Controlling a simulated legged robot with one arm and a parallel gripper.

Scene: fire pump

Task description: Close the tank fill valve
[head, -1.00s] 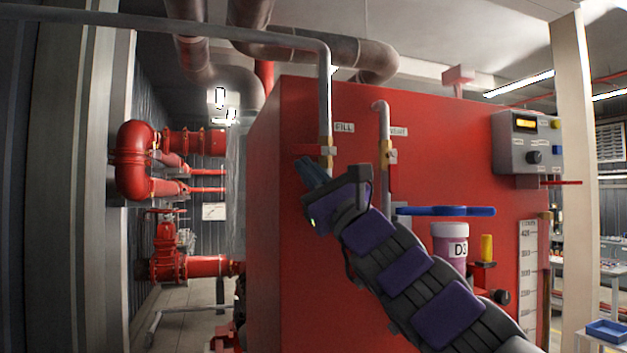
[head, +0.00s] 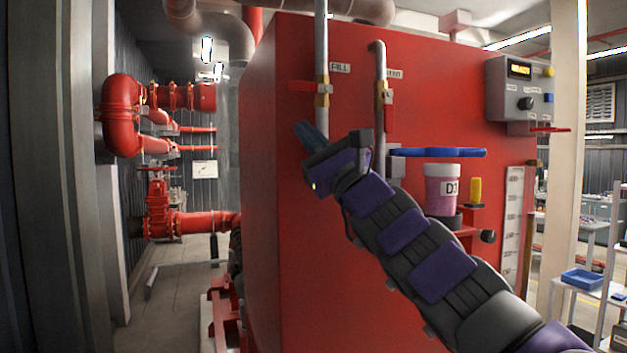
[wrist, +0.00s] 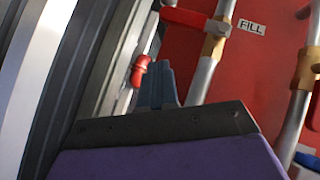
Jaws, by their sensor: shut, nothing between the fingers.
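The fill valve is on the grey pipe beside the FILL label (head: 340,67) on the red tank (head: 290,190). It has a brass body (head: 322,94) and a red lever (head: 302,86) that points left, across the pipe. In the wrist view the red lever (wrist: 196,18) shows at the top, left of the brass body (wrist: 215,42). My gripper (head: 308,133) is shut and empty, below and slightly left of the lever. Its dark fingers (wrist: 157,84) are apart from the lever in the wrist view.
A second pipe with a brass valve (head: 381,95) and a red lever hanging down it (head: 389,112) stands right of the fill pipe. Red pipes (head: 120,118) are at left.

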